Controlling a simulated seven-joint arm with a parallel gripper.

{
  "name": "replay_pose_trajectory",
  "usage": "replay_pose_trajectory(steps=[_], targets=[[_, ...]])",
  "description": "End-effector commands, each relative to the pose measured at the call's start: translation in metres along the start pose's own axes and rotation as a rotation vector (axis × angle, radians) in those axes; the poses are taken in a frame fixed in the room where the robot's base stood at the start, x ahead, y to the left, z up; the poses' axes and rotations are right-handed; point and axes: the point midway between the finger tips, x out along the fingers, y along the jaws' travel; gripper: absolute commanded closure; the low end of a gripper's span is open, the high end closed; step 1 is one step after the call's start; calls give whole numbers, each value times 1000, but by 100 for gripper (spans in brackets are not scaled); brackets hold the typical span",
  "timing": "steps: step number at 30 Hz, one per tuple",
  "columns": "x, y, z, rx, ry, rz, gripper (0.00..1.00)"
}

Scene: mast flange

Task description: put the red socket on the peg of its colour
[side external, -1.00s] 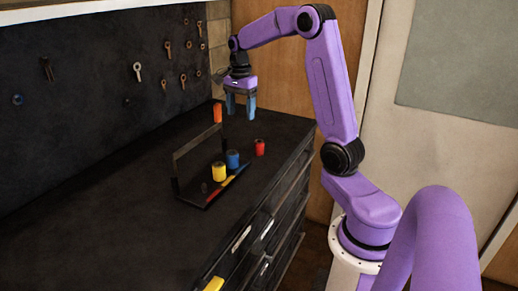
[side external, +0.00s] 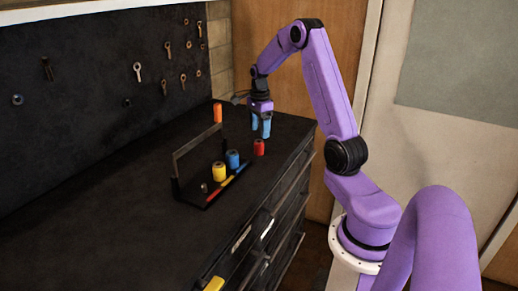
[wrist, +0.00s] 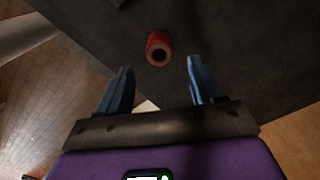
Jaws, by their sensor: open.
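The red socket (side external: 259,147) stands upright on the dark bench top, right of the peg rack. In the wrist view the red socket (wrist: 158,49) lies ahead of and between the fingers, with its dark bore showing. My gripper (side external: 261,133) is open and empty, just above the red socket; its blue fingers also show in the wrist view (wrist: 156,85). The rack (side external: 188,194) has a colour-striped front edge with red, yellow and blue marks. A yellow socket (side external: 219,171) and a blue socket (side external: 232,159) stand on it. A small bare peg (side external: 204,188) shows near its left end.
An orange socket (side external: 218,113) stands on the bench behind the rack. The rack's raised handle bar (side external: 197,139) rises behind the sockets. A pegboard (side external: 95,95) with hanging tools backs the bench.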

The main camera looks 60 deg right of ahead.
Motion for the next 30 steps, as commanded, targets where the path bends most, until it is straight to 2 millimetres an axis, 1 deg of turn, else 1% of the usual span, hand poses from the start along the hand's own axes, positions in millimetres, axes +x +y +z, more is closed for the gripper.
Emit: replay_pose_trajectory(steps=[1, 3, 8, 11, 15, 19, 23, 29, 30], targets=[[8, 0, 0, -1, 0, 4, 33], [15, 0, 0, -1, 0, 3, 33], [23, 0, 0, -1, 0, 1, 33], [32, 0, 2, -2, 0, 2, 33], [52, 1, 5, -1, 0, 4, 33], [68, 1, 6, -1, 0, 2, 33], [74, 0, 6, -1, 0, 1, 33], [74, 0, 6, -1, 0, 0, 33], [74, 0, 6, -1, 0, 0, 43]])
